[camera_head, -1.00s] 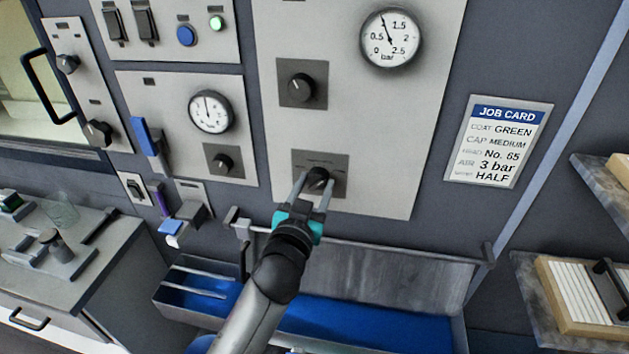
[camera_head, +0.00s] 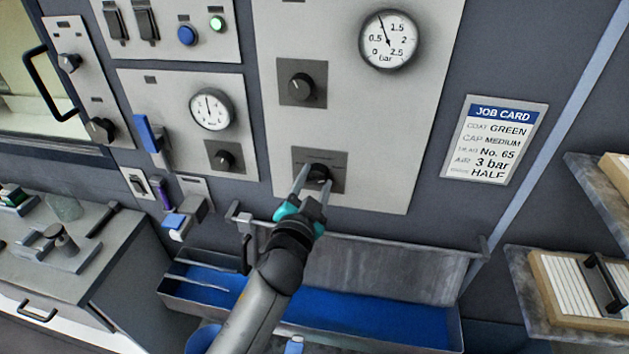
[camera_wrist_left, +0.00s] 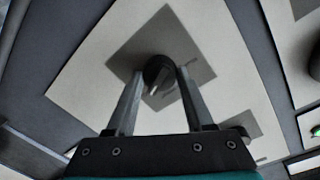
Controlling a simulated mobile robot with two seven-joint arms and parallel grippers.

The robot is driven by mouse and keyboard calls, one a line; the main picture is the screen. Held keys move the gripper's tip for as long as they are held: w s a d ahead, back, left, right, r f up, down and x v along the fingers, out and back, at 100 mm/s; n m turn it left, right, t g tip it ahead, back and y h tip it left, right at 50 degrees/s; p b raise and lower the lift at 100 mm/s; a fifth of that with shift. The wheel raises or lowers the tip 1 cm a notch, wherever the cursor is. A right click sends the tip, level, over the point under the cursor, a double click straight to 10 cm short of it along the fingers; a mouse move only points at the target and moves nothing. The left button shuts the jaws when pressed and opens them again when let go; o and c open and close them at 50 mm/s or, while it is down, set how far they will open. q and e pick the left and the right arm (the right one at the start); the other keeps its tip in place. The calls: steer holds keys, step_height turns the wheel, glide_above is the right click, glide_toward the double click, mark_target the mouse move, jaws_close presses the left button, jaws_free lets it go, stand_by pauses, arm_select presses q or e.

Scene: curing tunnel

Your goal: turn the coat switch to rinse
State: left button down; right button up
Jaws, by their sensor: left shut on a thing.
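The coat switch (camera_head: 318,172) is a round black knob on a dark square plate, low on the tall pale panel. The lettering above it is too small to read. My left gripper (camera_head: 314,180) reaches up to it from below, with its two grey fingers on either side of the knob, shut on it. In the left wrist view the knob (camera_wrist_left: 158,70) sits between the fingertips (camera_wrist_left: 157,82), and its grip bar is tilted. The fingers hide part of the knob in the head view. My right gripper is in neither view.
A second knob (camera_head: 302,87) and a pressure gauge (camera_head: 389,41) sit higher on the same panel. A job card (camera_head: 493,140) hangs to the right. Below is a metal trough (camera_head: 390,268) with a blue inside. Shelves stand at the right, a bench at the left.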

arm_select(q)
steer(key=shift+c, duration=1.4)
jaws_free()
steer(key=shift+s, duration=0.1)
steer(key=f+v, duration=0.1)
steer(key=v, duration=1.4)
steer(key=shift+r+b, duration=0.45)
